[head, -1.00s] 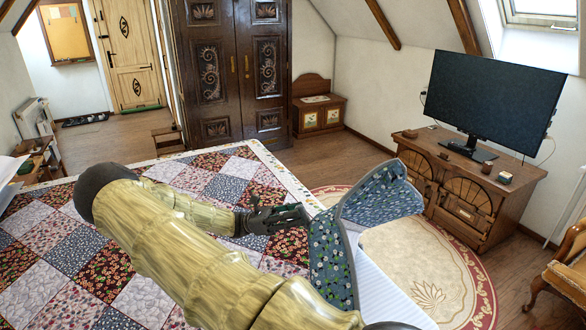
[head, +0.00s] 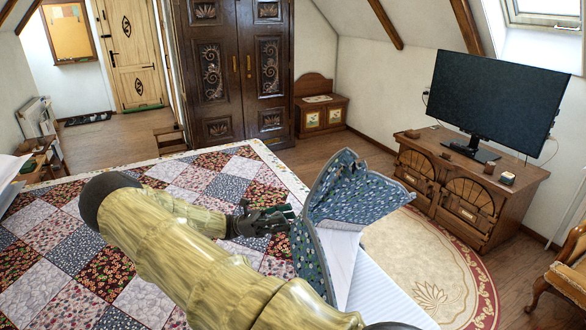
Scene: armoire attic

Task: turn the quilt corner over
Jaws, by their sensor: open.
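The patchwork quilt (head: 215,180) covers the bed, with red, grey and pink floral squares and a pale border. Its near right corner (head: 345,195) is lifted and folded, showing a blue floral underside, and it stands up in a peak with a flap out to the right. White bedding (head: 345,265) is bare below the fold. My gripper (head: 287,215) is open at the left side of the raised fold, close to it. I cannot tell whether the fingers touch the cloth. My arm hides part of the quilt and the bed's near edge.
A round-ended cream and red rug (head: 425,265) lies on the wooden floor right of the bed. A television (head: 490,95) stands on a carved cabinet (head: 455,190). A dark armoire (head: 240,70) stands behind the bed, and an armchair (head: 572,265) is at the right edge.

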